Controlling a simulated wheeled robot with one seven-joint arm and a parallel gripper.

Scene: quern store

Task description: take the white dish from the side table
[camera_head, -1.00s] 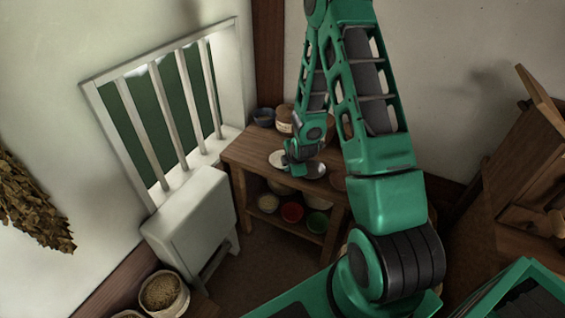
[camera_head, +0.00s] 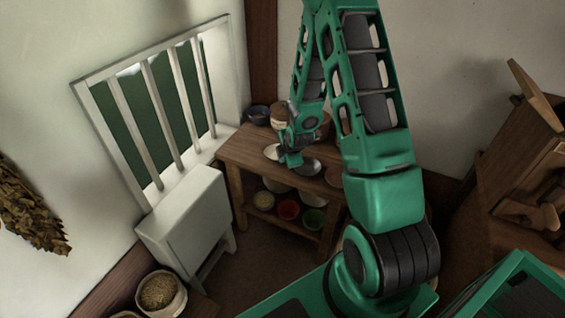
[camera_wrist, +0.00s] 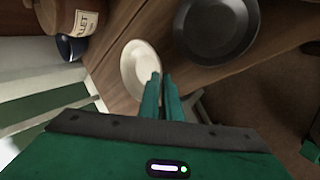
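The white dish (camera_wrist: 139,62) is a small pale shallow dish in the wrist view. It also shows in the head view (camera_head: 271,152), at the left of my gripper (camera_head: 290,160). The wooden side table (camera_head: 240,150) stands in the corner beneath it. My gripper's two green fingers (camera_wrist: 163,76) are close together at the right rim of the dish, and look shut on that thin rim. The dish looks slightly tilted compared with the dark plate. I cannot tell how far it is off the tabletop.
A dark plate (camera_wrist: 216,28) lies close to the right of the dish. A labelled jar (camera_wrist: 76,14) and a blue bowl (camera_wrist: 70,47) stand at the table's back. A white cabinet (camera_head: 185,225) stands at the left.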

